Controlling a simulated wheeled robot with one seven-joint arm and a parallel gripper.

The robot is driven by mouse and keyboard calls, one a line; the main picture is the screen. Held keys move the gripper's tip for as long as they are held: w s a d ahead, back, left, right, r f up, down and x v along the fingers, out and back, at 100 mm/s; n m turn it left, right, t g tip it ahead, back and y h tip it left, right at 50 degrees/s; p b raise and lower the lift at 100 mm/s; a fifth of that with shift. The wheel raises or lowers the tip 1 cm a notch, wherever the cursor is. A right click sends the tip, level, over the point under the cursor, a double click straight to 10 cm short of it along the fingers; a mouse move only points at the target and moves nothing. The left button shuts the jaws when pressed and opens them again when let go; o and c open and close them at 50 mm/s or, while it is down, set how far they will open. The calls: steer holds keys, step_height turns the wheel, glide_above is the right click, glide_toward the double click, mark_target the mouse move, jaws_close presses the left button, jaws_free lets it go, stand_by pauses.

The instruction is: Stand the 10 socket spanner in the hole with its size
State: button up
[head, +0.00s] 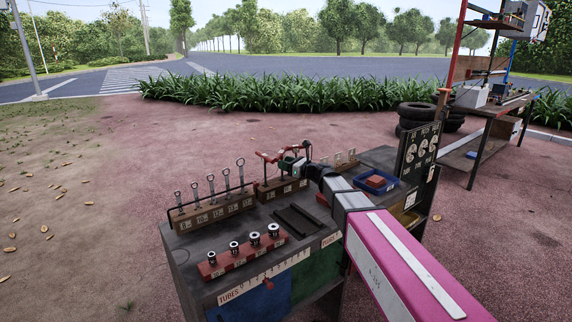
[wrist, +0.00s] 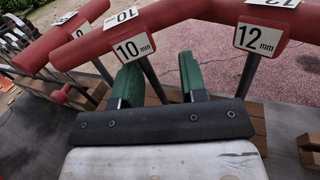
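The 10 socket spanner (wrist: 172,14) has a red T-handle with a white "10 mm" label and a grey shaft, in the wrist view. It stands upright in a wooden rack (head: 282,190), between a spanner at left and the 12 mm spanner (wrist: 258,40) at right. My gripper (wrist: 160,82) has green fingers that stand apart, one on each side of the 10 spanner's shaft, below its handle. No firm grip shows. My gripper also shows among the red handles in the head view (head: 291,163). The shaft's lower end is hidden behind the gripper.
A wooden rack of ring spanners (head: 212,212) and a red block with sockets (head: 240,257) stand at left on the cart. A blue tray (head: 376,182) lies right of my arm. Dark rails (head: 297,219) lie in front. A dark panel (head: 420,150) rises at the right end.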

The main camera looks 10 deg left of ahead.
steer(key=v, duration=1.1)
stand_by(0.3)
